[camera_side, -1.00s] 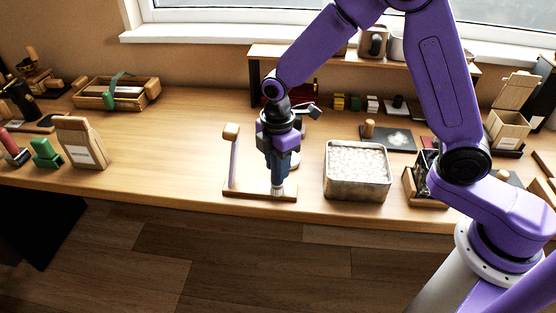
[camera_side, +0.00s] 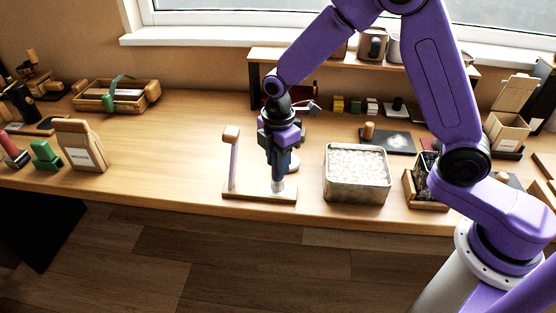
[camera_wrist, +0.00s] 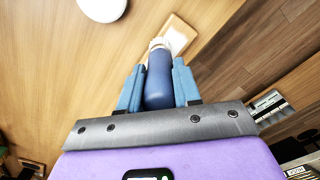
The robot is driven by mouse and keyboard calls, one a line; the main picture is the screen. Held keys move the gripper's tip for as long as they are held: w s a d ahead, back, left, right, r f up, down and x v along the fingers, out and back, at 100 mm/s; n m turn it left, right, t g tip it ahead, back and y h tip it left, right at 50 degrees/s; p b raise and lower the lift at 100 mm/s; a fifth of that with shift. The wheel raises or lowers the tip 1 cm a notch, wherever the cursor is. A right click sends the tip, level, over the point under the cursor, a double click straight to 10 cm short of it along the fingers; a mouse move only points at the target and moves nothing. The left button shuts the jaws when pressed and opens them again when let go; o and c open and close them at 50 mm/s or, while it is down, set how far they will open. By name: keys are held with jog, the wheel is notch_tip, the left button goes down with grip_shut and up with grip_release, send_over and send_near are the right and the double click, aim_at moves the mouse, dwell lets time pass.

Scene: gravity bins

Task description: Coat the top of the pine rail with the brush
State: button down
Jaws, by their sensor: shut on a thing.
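My gripper (camera_side: 281,156) points down and is shut on the brush (camera_side: 278,172), which has a dark blue handle and a pale tip. In the wrist view the blue fingers (camera_wrist: 158,88) clasp both sides of the brush handle (camera_wrist: 158,78). The pine rail (camera_side: 245,193) is a low light wooden strip near the table's front edge. The brush tip is over its right part in the side view; I cannot tell whether it touches. Part of the rail (camera_wrist: 179,34) shows beyond the tip in the wrist view, with a paler patch on it.
A metal tin (camera_side: 357,193) of pale contents stands close on the right. A round pale thing (camera_side: 293,162) is just behind the brush.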

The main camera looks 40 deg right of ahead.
jog(key=shift+s+f, duration=0.1)
jog(key=shift+s+a, duration=0.75)
jog(key=shift+a, duration=0.05)
jog(key=shift+r, duration=0.25)
jog(key=shift+r, duration=0.75)
notch_tip(320, 180, up, 5)
jog(key=shift+d, duration=0.1)
dwell(0.8)
